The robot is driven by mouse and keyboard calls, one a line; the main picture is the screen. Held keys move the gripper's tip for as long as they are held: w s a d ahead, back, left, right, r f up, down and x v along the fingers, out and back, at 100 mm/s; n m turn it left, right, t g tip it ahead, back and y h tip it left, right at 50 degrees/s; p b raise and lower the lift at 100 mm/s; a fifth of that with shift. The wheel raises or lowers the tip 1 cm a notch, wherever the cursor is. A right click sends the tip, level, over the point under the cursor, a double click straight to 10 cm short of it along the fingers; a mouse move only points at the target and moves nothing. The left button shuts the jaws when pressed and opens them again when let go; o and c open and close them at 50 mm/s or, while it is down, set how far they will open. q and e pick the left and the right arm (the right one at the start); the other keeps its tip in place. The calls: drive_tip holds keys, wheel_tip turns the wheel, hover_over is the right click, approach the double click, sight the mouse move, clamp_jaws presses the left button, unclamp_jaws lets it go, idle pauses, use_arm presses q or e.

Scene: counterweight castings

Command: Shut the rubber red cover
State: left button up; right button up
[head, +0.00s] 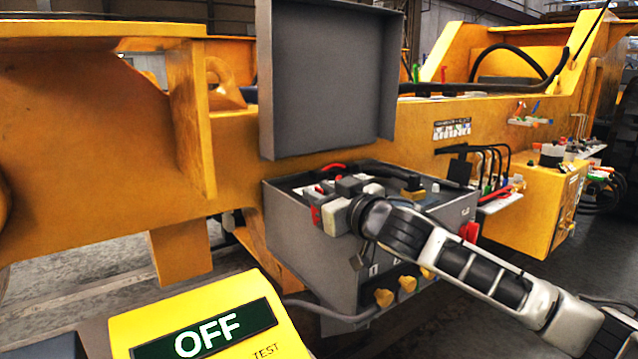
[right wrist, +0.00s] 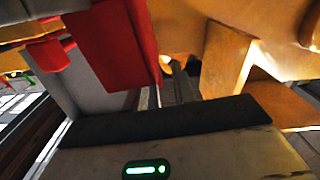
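A red flap-like piece (right wrist: 112,45) hangs close above my right gripper in the right wrist view; I take it for the red cover. A smaller red piece (right wrist: 48,56) is to its left. In the head view a red piece (head: 316,215) shows at the left front corner of the open grey box (head: 305,245), and another red part (head: 469,232) is on the box's right side. My right gripper (head: 340,202) is at the box's front left top edge, beside the first red piece. I cannot tell whether they touch. Its fingertips are not clear. My left gripper is out of view.
The grey box's lid (head: 325,80) stands upright behind it. Black cables and yellow connectors (head: 384,298) are around the box. A yellow sign reading OFF (head: 207,333) is at the front left. A large yellow beam (head: 90,150) runs behind.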

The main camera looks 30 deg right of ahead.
drive_tip(key=shift+w+a, duration=0.1)
drive_tip(key=shift+w, duration=0.45)
clamp_jaws()
idle(1.1)
